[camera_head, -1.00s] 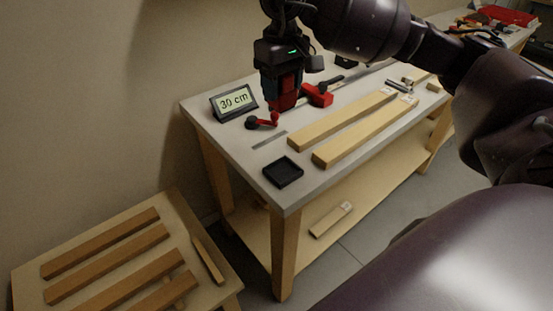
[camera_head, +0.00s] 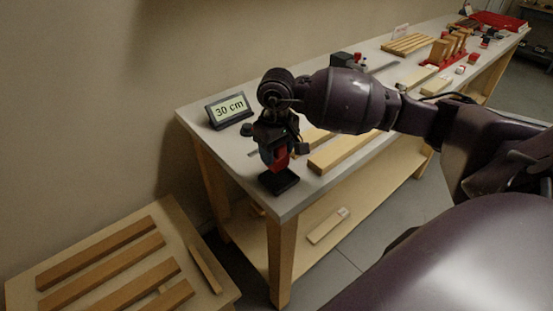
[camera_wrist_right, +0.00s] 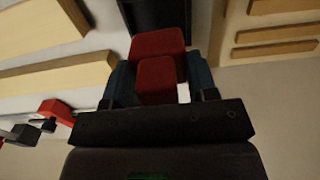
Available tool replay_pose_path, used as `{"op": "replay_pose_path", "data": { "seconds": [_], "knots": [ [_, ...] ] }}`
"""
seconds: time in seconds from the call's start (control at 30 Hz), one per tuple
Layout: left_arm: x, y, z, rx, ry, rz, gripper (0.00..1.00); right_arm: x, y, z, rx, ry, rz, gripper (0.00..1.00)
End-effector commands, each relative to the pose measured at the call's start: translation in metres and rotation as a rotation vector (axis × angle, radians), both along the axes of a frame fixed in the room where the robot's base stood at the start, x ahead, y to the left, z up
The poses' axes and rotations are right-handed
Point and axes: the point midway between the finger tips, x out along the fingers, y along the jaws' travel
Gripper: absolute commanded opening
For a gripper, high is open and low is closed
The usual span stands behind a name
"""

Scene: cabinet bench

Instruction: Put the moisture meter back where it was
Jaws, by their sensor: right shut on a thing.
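The moisture meter is the red block (camera_head: 282,161) held in my right gripper (camera_head: 274,158). It also shows in the right wrist view (camera_wrist_right: 156,80), between the two dark fingers, which are shut on it. My right gripper points down over the small black tray (camera_head: 283,184) at the near-left corner of the bench. In the wrist view the dark tray (camera_wrist_right: 150,12) lies just beyond the meter. The gripper hides part of the tray, and I cannot tell whether the meter touches it. My left gripper is not in view.
A display reading 30 cm (camera_head: 229,109) stands at the bench's left end. Wooden strips (camera_head: 345,152) lie right of my gripper. A red and black tool (camera_wrist_right: 50,115) shows at the left of the wrist view. A low table with wooden slats (camera_head: 95,258) stands at lower left.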

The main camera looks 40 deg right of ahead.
Motion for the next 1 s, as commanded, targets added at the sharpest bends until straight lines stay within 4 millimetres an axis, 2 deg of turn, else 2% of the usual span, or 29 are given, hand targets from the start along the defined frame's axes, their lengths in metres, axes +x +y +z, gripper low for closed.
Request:
{"op": "replay_pose_path", "data": {
  "seconds": [0.1, 0.2, 0.77, 0.8, 0.93, 1.0],
  "knots": [
    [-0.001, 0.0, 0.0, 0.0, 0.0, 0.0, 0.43, -0.001, 0.0, -0.019, 0.002, 0.004, -0.001, 0.24],
    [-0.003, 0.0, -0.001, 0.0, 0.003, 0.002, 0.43, 0.0, 0.0, -0.028, 0.001, 0.002, 0.0, 0.24],
    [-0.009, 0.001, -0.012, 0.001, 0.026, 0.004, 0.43, 0.0, 0.0, -0.037, 0.0, 0.001, 0.001, 0.24],
    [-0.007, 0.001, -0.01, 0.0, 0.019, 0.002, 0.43, 0.0, 0.0, -0.037, 0.001, 0.001, 0.0, 0.57],
    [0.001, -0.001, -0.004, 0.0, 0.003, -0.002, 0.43, 0.0, 0.0, -0.036, 0.001, 0.001, 0.0, 0.77],
    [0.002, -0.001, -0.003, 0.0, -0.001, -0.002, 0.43, 0.0, 0.0, -0.036, 0.001, 0.001, 0.0, 0.78]
  ]
}}
